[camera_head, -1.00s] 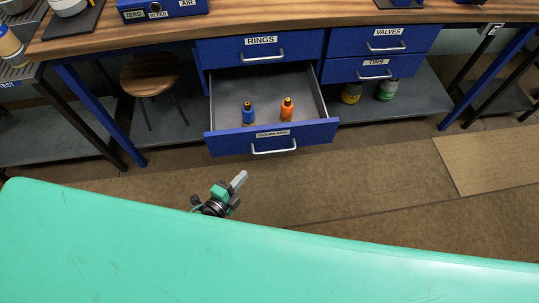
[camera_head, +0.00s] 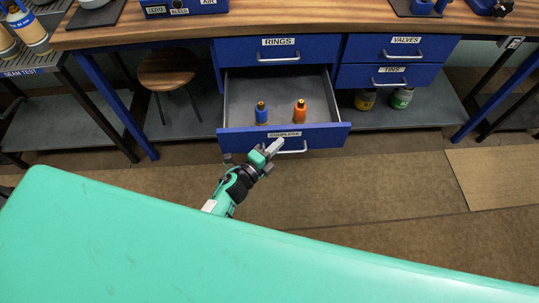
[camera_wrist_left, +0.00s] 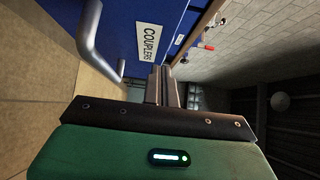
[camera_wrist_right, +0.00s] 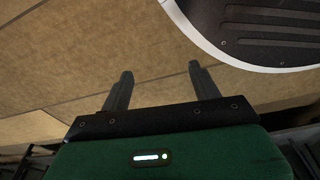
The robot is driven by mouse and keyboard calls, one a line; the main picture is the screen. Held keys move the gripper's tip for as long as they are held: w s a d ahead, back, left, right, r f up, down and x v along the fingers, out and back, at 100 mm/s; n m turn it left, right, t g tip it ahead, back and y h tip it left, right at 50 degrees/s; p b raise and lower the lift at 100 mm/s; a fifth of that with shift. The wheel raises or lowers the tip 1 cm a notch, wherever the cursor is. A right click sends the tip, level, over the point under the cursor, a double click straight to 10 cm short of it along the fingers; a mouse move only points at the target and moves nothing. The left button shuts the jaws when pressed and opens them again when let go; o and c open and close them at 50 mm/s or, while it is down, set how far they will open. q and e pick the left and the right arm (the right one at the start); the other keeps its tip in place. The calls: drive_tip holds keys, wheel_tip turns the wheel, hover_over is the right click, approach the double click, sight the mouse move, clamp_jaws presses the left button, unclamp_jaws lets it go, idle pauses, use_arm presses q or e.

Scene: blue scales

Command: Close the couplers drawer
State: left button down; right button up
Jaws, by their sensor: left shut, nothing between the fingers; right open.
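The couplers drawer (camera_head: 230,138) is pulled out of the blue bench, below the rings drawer. A blue bottle (camera_head: 261,113) and an orange bottle (camera_head: 300,111) stand upright inside it. My left gripper (camera_head: 278,146) is shut and empty, its tips at the drawer's front, just under the label and beside the handle (camera_head: 293,150). In the left wrist view the shut fingers (camera_wrist_left: 166,84) point at the blue front by the COUPLERS label (camera_wrist_left: 150,42); I cannot tell if they touch. My right gripper (camera_wrist_right: 160,88) is open and empty above the floor.
The rings drawer (camera_head: 270,50), valves drawer (camera_head: 401,47) and tins drawer (camera_head: 390,76) are shut. A wooden stool (camera_head: 167,70) stands left of the open drawer. Tins (camera_head: 401,98) sit on the lower shelf at right. The floor before the bench is clear.

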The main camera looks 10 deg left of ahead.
use_arm(q)
drive_tip(key=shift+w+a, duration=0.2)
drive_tip(key=shift+w, duration=0.35)
drive_tip(key=shift+w+a, duration=0.15)
drive_tip(key=shift+w, duration=0.4)
use_arm(e)
drive_tip(key=shift+s+d+f, duration=0.15)
drive_tip(key=shift+s+f, duration=0.15)
drive_tip(key=shift+f, duration=0.05)
use_arm(q)
drive_tip(key=shift+w, duration=0.1)
